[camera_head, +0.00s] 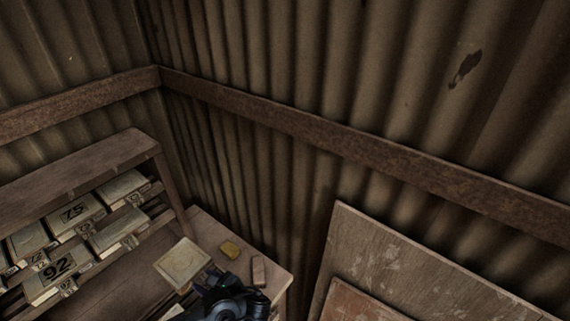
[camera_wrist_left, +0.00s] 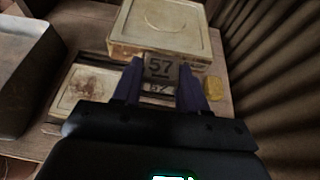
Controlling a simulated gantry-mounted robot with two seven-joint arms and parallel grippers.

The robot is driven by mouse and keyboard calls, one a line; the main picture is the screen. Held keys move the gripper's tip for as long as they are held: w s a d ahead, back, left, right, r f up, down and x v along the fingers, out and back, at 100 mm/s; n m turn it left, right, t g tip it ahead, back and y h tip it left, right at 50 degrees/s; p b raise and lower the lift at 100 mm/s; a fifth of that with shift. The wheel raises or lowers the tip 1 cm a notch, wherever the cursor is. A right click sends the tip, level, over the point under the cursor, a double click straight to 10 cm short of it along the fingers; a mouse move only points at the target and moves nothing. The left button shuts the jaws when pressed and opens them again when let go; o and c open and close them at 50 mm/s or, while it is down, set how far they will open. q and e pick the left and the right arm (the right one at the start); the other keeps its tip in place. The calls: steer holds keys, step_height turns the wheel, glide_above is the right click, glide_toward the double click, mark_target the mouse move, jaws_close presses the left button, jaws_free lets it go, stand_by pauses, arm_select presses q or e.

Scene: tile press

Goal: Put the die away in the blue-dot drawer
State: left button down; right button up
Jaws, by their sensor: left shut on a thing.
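The die marked 57 is a square cream slab (camera_wrist_left: 160,25) with a dark number tag (camera_wrist_left: 160,66) on its near side. In the head view the slab (camera_head: 181,262) is on or just above the bench, which I cannot tell. My left gripper (camera_wrist_left: 160,78) is shut on the tag end, its purple fingers on either side. In the head view the gripper (camera_head: 208,277) is at the slab's near right corner, partly hidden by its own wrist. No drawer with a blue dot shows. My right gripper is not in view.
A wooden rack (camera_head: 85,168) at left holds several numbered slabs, including 75 and 92. A stained pale slab (camera_wrist_left: 84,92) lies left of the fingers. A corrugated wall (camera_head: 380,90) stands behind.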

mark_target(188, 269)
arm_select(q)
steer(key=shift+m+t+h, duration=0.6)
steer(key=shift+m+t, duration=0.1)
steer(key=shift+m, duration=0.1)
steer(key=a+r, duration=0.1)
steer(key=r, duration=0.1)
steer(key=a+r, duration=0.1)
steer(key=r, duration=0.1)
steer(key=a+r, duration=0.1)
steer(key=r, duration=0.1)
steer(key=shift+w+a, duration=0.2)
steer(key=shift+a, duration=0.2)
steer(key=s+d+r+m+t+h+p, duration=0.1)
steer(key=d+r+m+h+p, duration=0.25)
steer(key=r, duration=0.55)
steer(key=d+r+m+t+h+p, duration=0.2)
steer(key=d+r+p, duration=0.15)
steer(key=r, duration=0.55)
steer(key=s+d+r+m+t+h+p, duration=0.1)
steer(key=d+r+m+h+p, duration=0.25)
steer(key=r, duration=0.45)
steer(key=a+r+p, duration=0.3)
steer(key=r+p, duration=0.2)
steer(key=r, duration=0.2)
steer(key=w+a+r+h+p, duration=0.1)
steer(key=a+r+p, duration=0.2)
steer(key=r+p, duration=0.3)
steer(key=shift+w+r, duration=0.25)
steer(key=shift+r, duration=0.85)
